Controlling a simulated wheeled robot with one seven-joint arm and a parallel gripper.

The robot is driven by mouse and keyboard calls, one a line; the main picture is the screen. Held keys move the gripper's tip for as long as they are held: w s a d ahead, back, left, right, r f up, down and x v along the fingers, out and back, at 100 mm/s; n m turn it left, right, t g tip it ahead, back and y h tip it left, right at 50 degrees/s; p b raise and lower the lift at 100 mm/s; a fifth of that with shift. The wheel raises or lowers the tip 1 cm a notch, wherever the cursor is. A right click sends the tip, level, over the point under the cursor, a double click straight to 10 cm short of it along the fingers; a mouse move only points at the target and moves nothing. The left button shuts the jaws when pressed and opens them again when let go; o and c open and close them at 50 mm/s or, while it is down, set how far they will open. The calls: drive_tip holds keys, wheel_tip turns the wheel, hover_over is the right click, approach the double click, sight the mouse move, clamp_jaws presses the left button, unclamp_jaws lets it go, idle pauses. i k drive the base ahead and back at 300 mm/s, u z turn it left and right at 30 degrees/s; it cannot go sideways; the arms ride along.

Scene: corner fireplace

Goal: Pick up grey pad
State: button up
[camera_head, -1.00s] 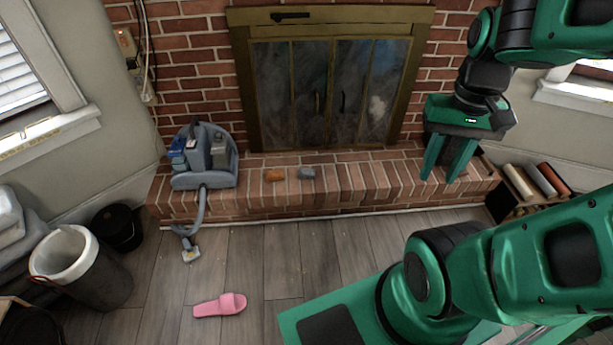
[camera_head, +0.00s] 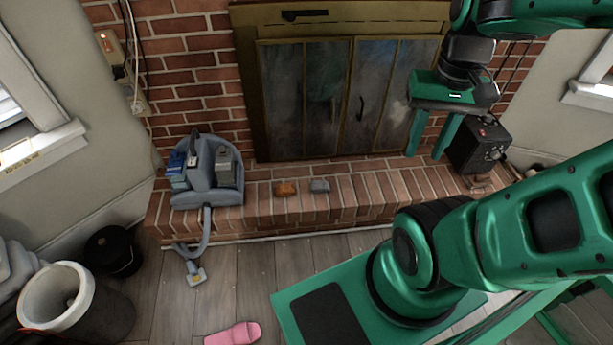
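A small grey pad (camera_head: 320,186) lies on the brick hearth in front of the fireplace doors. A small orange-brown block (camera_head: 286,189) lies just left of it, a little apart. My gripper (camera_head: 424,152) is at the upper right, above the right part of the hearth, with its two fingers spread and pointing down. Nothing shows between the fingers. It is apart from the grey pad, to its right and higher.
A grey-blue vacuum cleaner (camera_head: 206,172) stands on the hearth's left end, its hose reaching the floor. A black box (camera_head: 481,146) stands at the hearth's right end. A pink slipper (camera_head: 233,334), a black bucket (camera_head: 113,252) and a bin (camera_head: 62,298) are on the floor.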

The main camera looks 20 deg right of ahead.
sight(316, 186)
drive_tip(key=i, duration=0.9)
drive_tip(key=z, duration=0.05)
